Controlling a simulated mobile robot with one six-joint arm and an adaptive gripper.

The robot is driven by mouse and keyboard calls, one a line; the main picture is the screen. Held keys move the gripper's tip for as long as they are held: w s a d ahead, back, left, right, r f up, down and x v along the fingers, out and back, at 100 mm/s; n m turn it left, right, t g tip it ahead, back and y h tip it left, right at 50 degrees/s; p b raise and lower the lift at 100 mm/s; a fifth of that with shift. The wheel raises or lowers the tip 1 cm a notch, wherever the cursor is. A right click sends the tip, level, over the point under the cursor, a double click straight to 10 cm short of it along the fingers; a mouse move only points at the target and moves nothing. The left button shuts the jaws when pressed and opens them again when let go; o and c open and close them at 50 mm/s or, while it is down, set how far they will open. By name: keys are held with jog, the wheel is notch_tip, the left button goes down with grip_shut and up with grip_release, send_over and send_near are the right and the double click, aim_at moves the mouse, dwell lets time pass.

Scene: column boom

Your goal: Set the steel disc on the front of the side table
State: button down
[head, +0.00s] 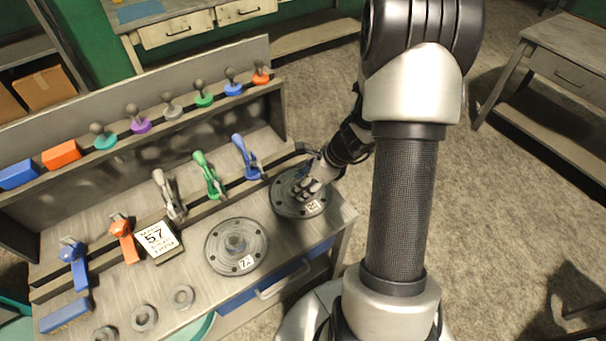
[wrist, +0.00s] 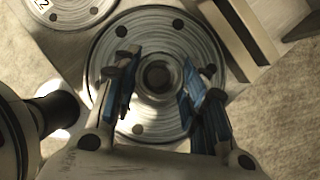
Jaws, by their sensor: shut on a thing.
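A steel disc (head: 286,205) with a number label lies at the right end of the workbench. It fills the middle of the wrist view (wrist: 150,38), with bolt holes around its face and a hub at its centre. My gripper (head: 308,188) is down over this disc. In the wrist view its blue-padded fingers (wrist: 158,95) stand on either side of the hub, shut on it. A second steel disc (head: 222,258), labelled 72, lies to the left. A wooden side table (head: 577,45) with a drawer stands at the upper right; its visible top is clear.
The workbench (head: 207,222) carries clamps in a row, a card reading 57 (head: 158,240) and several small rings (head: 182,297). A shelf of knobs (head: 170,108) runs behind. Open floor (head: 500,180) lies between the bench and the side table.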

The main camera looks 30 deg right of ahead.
jog(key=shift+w+f+b, duration=0.1)
jog(key=shift+f+b, duration=1.15)
jog(key=shift+f, duration=2.05)
jog(key=shift+f, duration=0.2)
jog(key=c, duration=1)
grip_release()
jog(key=shift+o, duration=0.2)
jog(key=shift+r, duration=0.15)
